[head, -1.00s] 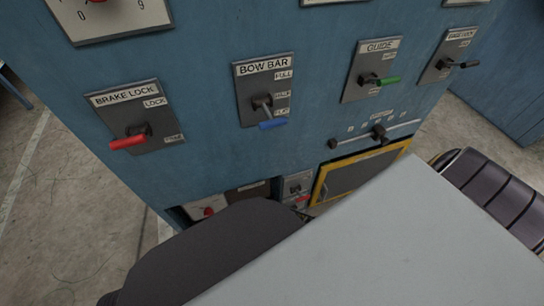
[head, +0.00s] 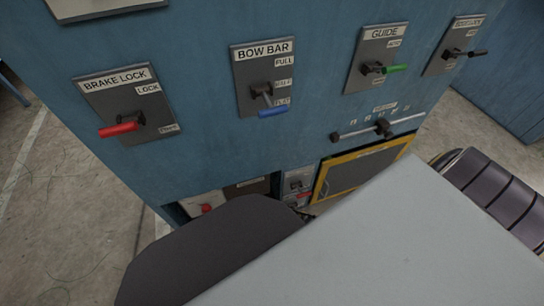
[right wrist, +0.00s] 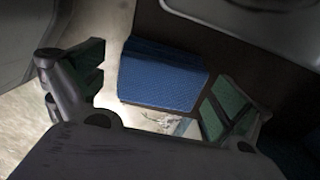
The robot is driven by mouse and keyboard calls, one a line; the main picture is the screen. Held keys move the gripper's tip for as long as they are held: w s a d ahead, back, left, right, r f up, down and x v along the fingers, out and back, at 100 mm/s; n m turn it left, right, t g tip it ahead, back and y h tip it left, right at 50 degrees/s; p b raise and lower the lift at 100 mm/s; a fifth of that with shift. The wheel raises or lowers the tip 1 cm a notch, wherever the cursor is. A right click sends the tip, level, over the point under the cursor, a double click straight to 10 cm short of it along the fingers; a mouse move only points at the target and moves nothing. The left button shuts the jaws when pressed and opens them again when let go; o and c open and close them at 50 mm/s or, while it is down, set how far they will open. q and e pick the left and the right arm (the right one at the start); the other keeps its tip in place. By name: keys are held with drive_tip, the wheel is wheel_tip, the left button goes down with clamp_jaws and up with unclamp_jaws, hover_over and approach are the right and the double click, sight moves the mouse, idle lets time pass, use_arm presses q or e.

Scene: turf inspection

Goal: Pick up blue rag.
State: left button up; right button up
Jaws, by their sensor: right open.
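A blue, finely textured piece, apparently the folded blue rag (right wrist: 162,80), lies on a dark surface in the right wrist view. My right gripper (right wrist: 160,72) is open, with one green-padded finger to the left of the blue piece and one to the right. The blue piece appears beyond and between the fingers. I cannot tell whether they touch it. The rag does not show in the head view. My left gripper is not in view.
A blue machine panel (head: 200,95) fills the head view, with a red brake lock lever (head: 118,129), a blue bow bar lever (head: 273,111) and a green guide lever (head: 396,69). A yellow-framed hatch (head: 360,172) is below. A dark ribbed roller (head: 500,190) is at right.

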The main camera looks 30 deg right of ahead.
drive_tip(key=c, duration=1.1)
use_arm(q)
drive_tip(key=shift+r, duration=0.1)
use_arm(e)
drive_tip(key=shift+r, duration=0.2)
drive_tip(key=shift+r+p, duration=0.4)
wheel_tip(320, 180, up, 7)
drive_tip(key=p, duration=0.4)
drive_tip(key=shift+r+p, duration=0.1)
drive_tip(key=shift+p, duration=0.2)
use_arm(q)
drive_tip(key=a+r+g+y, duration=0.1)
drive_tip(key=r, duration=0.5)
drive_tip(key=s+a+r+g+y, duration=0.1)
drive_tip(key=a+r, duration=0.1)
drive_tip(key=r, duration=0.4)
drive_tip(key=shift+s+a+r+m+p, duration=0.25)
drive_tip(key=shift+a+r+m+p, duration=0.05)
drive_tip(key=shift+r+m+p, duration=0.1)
use_arm(e)
drive_tip(key=shift+r, duration=0.8)
